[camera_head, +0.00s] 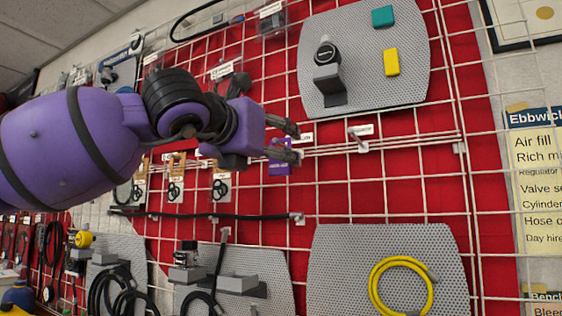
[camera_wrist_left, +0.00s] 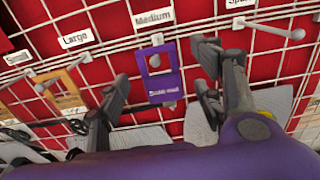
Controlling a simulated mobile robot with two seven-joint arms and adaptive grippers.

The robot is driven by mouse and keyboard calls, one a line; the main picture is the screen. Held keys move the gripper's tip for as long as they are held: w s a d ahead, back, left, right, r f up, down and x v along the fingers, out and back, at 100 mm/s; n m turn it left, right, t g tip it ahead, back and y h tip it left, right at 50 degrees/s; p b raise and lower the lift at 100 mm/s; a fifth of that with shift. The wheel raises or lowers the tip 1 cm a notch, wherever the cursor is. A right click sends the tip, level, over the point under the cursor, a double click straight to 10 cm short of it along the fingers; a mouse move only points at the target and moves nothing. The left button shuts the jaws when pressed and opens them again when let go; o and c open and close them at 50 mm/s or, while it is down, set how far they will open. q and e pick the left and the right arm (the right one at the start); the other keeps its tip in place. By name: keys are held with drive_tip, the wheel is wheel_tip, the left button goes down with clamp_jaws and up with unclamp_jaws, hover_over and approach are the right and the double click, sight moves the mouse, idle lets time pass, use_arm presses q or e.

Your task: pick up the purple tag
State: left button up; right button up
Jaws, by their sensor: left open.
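The purple tag (camera_wrist_left: 163,84) hangs upright on a hook on the red wall grid, below a white "Medium" label (camera_wrist_left: 153,17). It has a square hole near its top and a small white label near its bottom. In the head view the purple tag (camera_head: 281,169) shows only partly, behind a finger of my left gripper (camera_head: 294,142). In the left wrist view the left gripper (camera_wrist_left: 165,66) is open, with one finger to each side of the tag. I see no clear contact with it. My right gripper is not in view.
Orange tags (camera_wrist_left: 61,92) hang to the left, below the "Small" and "Large" labels. An empty-looking peg (camera_wrist_left: 270,30) sticks out to the right. A grey perforated panel (camera_head: 410,25) carries teal and yellow blocks; another below holds a yellow hose (camera_head: 376,286).

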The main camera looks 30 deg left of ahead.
sight(279, 145)
use_arm(q)
drive_tip(key=w, duration=0.4)
drive_tip(key=shift+a+p, duration=0.15)
drive_tip(key=shift+p, duration=0.2)
drive_tip(key=shift+f, duration=0.1)
drive_tip(key=c, duration=1.2)
drive_tip(key=shift+o, duration=0.2)
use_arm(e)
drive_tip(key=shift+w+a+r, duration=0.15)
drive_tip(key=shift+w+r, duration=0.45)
use_arm(q)
drive_tip(key=shift+r, duration=0.7)
drive_tip(key=shift+s, duration=0.35)
drive_tip(key=s+d+b, duration=0.1)
drive_tip(key=s+b, duration=0.1)
drive_tip(key=s, duration=1.5)
drive_tip(key=shift+s, duration=0.15)
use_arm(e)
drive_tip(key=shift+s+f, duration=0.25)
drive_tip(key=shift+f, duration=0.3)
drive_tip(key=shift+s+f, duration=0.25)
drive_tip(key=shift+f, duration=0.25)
